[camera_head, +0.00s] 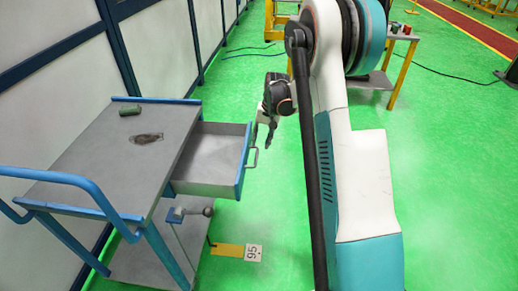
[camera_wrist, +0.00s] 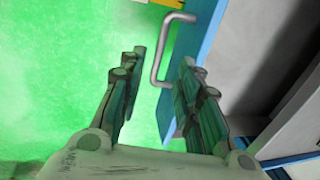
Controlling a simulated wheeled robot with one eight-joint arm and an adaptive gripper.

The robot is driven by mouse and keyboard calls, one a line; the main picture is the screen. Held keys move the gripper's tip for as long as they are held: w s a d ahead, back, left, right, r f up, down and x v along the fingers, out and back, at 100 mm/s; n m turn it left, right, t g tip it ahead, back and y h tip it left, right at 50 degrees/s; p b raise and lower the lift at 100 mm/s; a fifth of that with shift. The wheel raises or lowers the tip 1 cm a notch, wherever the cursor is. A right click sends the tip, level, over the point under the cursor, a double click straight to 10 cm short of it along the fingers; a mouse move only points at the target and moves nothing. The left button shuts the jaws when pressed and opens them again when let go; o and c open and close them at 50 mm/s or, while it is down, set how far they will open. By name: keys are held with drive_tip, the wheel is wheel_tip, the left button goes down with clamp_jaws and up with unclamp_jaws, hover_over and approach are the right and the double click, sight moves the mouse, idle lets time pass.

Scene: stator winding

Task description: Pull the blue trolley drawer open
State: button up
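The blue trolley's drawer (camera_head: 212,158) stands pulled out to the right of the trolley, and its grey inside looks empty. Its blue front carries a metal handle (camera_head: 254,151). My gripper (camera_head: 268,132) is close to the handle, just right of the drawer front. In the wrist view, my gripper (camera_wrist: 162,58) has its two fingers apart, with the handle (camera_wrist: 158,50) showing between the fingertips. Neither finger is clearly touching the handle. The blue drawer front (camera_wrist: 204,40) lies to the right, partly hidden by the right finger.
The trolley (camera_head: 85,165) has a green cylinder (camera_head: 130,111) and a dark item (camera_head: 147,138) on top. A wall is behind it. A yellow floor marker and a white "95" tag (camera_head: 253,253) lie below the drawer. Green floor right of the handle is clear up to my arm.

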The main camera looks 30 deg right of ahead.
drive_tip(key=shift+s+d+r, duration=0.1)
drive_tip(key=shift+d+r, duration=0.05)
drive_tip(key=shift+r, duration=0.75)
drive_tip(key=shift+s+d+r, duration=0.1)
drive_tip(key=shift+r, duration=0.75)
